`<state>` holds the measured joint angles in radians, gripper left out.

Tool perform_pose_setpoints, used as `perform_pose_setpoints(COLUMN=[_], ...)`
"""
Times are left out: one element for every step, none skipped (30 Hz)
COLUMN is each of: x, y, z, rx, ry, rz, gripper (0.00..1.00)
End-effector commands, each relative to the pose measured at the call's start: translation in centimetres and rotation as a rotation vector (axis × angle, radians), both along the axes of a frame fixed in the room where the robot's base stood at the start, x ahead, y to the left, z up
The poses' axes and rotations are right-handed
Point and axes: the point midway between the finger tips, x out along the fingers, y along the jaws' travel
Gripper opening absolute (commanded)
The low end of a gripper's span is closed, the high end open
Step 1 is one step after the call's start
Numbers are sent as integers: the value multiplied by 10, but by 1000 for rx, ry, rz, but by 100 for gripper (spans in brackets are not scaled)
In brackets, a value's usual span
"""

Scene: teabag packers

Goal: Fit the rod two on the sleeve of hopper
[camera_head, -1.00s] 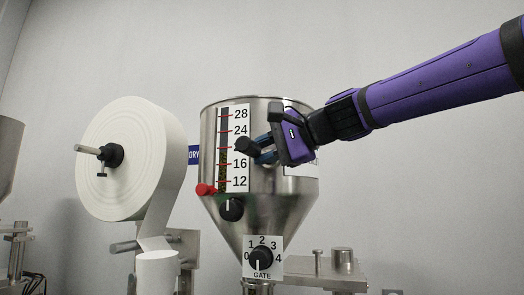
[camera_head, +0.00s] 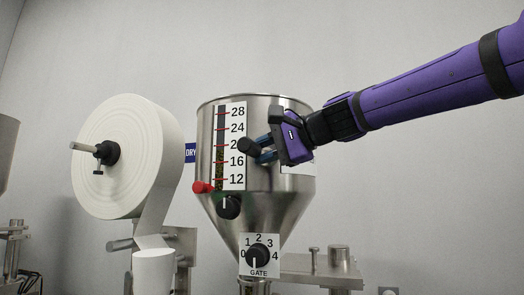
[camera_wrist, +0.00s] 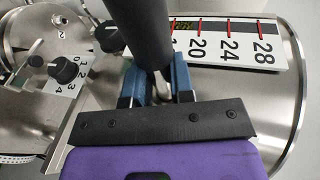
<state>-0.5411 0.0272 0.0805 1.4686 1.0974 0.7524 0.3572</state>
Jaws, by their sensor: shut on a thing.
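My gripper (camera_head: 264,150) is shut on a dark cylindrical rod (camera_head: 250,146) in front of the hopper. In the wrist view the rod (camera_wrist: 139,32) stands out between the blue fingers, with a paler thin part near them. No marking shows that it is rod two. The steel hopper (camera_head: 285,205) has a cylindrical top and a cone below. Its white scale (camera_head: 236,112) is just behind the rod, which partly covers the 20 mark in the head view. I cannot tell whether the rod touches the hopper. No sleeve is clearly recognisable.
A red knob (camera_head: 203,187) and a black knob (camera_head: 229,207) are low on the hopper. A gate dial (camera_head: 258,256) is below. A large paper roll (camera_head: 128,155) on a spindle stands left. A steel bracket (camera_head: 305,268) extends lower right.

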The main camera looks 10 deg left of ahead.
Motion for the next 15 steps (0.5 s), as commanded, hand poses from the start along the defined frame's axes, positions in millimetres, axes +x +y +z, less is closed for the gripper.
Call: perform_pose_setpoints(x=[1, 2, 3, 3, 4, 5, 5, 6, 7, 7, 8, 9, 9, 10, 11], y=[0, 0, 0, 0, -1, -1, -1, -1, -1, -1, -1, -1, -1, -1, -1], z=[1, 1, 1, 1, 1, 1, 1, 1, 1, 1, 1, 1, 1, 1, 1], rx=[1, 1, 1, 1, 1, 1, 1, 1, 1, 2, 2, 2, 2, 2, 2], ry=[-1, -1, -1, -1, -1, -1, -1, -1, -1, -2, -2, -2, -2, -2, -2], rz=[-1, -1, -1, -1, -1, -1, -1, -1, -1, -1, -1, -1, -1, -1, -1], gripper=[0, 0, 0, 0, 0, 0, 0, 0, 0, 0, 0, 0, 0, 0, 0])
